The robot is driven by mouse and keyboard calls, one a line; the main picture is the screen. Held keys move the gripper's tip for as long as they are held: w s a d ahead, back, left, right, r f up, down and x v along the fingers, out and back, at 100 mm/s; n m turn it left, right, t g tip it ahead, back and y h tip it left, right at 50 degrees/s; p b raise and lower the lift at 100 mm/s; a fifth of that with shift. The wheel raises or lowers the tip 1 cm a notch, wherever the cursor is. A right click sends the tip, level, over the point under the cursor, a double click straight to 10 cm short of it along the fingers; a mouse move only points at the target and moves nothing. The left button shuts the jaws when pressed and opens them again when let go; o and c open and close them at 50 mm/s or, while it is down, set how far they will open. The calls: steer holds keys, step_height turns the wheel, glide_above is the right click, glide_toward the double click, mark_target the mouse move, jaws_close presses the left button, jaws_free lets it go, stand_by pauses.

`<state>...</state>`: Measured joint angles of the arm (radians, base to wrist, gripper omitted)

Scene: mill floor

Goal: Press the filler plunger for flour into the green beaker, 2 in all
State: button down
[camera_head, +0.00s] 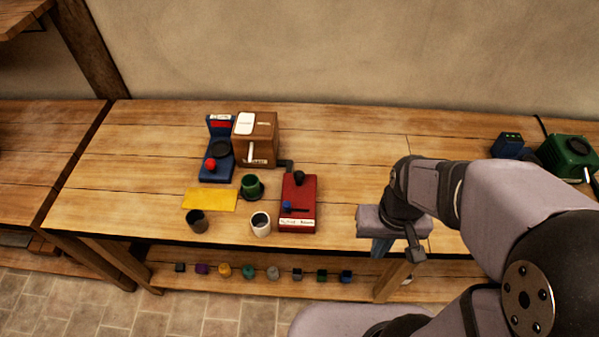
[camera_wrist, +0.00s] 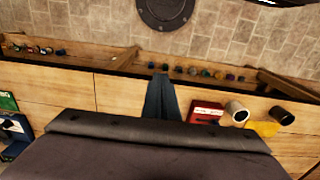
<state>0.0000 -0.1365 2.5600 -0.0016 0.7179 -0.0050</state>
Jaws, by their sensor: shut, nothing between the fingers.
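The green beaker (camera_head: 251,188) stands on the bench between the yellow mat and the red machine. I cannot read which machine is the flour filler. The red machine (camera_head: 309,188) has a black knob on top, a blue knob and a white label on its front. It shows partly in the wrist view (camera_wrist: 206,112). A brown box (camera_head: 265,135) with a white panel and a pale lever stands behind the beaker. My gripper (camera_head: 381,250) is shut and empty, well right of the red machine near the bench's front edge. Its fingers show in the wrist view (camera_wrist: 161,85).
A blue device (camera_head: 216,168) with a red ball stands left of the brown box. A dark cup (camera_head: 197,222) and a white cup (camera_head: 261,226) stand by the yellow mat (camera_head: 209,199). A green machine (camera_head: 568,157) is far right. The bench's middle is clear.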

steer(key=w+a+f+n+t+h+p, duration=0.1)
steer(key=w+f+n+t+p, duration=0.15)
steer(key=w+n, duration=0.45)
steer(key=w+a+f+n+t+p, duration=0.1)
steer(key=w+a+f+n+p, duration=0.2)
steer(key=w, duration=0.7)
steer(key=w+a+r+n+t+y, duration=0.1)
steer(key=w+a+r+n+y, duration=0.2)
steer(key=w+a+r, duration=0.1)
steer(key=w+a+r+n+t+y+b, duration=0.1)
steer(key=w+a+r+n+t+y, duration=0.1)
steer(key=a, duration=0.7)
steer(key=w+r+n+y, duration=0.1)
steer(key=w+n+y, duration=0.1)
steer(key=w, duration=0.1)
steer(key=shift+w+a+r, duration=0.25)
steer(key=shift+w+r, duration=0.1)
steer(key=shift+f, duration=0.15)
